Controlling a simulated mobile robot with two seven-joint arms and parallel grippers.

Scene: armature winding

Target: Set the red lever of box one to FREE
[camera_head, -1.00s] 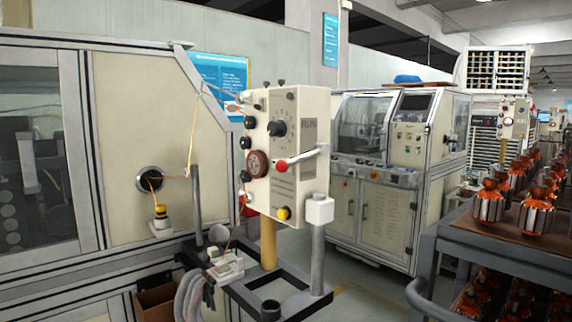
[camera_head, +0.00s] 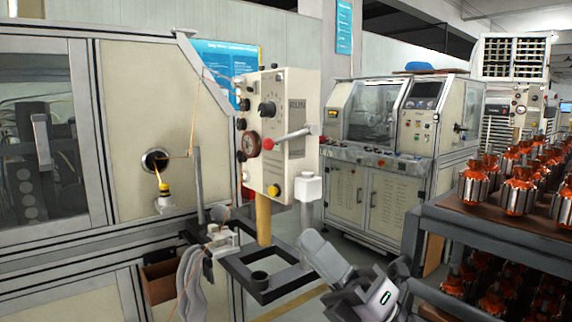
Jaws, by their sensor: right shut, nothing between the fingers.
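The control box (camera_head: 298,165) stands on a yellow post in the middle of the head view. Its red-knobbed lever (camera_head: 268,144) has a pale grey arm that slopes from upper right down to the red ball at the left. A RUN label shows on the box face above the lever. No FREE label is readable. My right gripper (camera_head: 318,250) is at the lower middle, below and right of the lever and well apart from it. It is shut and empty, pointing up and left. My left gripper is out of view.
A black frame (camera_head: 262,284) and a grey post with a white cap (camera_head: 310,187) stand below the box. A winding machine (camera_head: 130,130) fills the left. A rack (camera_head: 480,228) of orange-wound armatures stands at the right. Open floor lies behind the frame.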

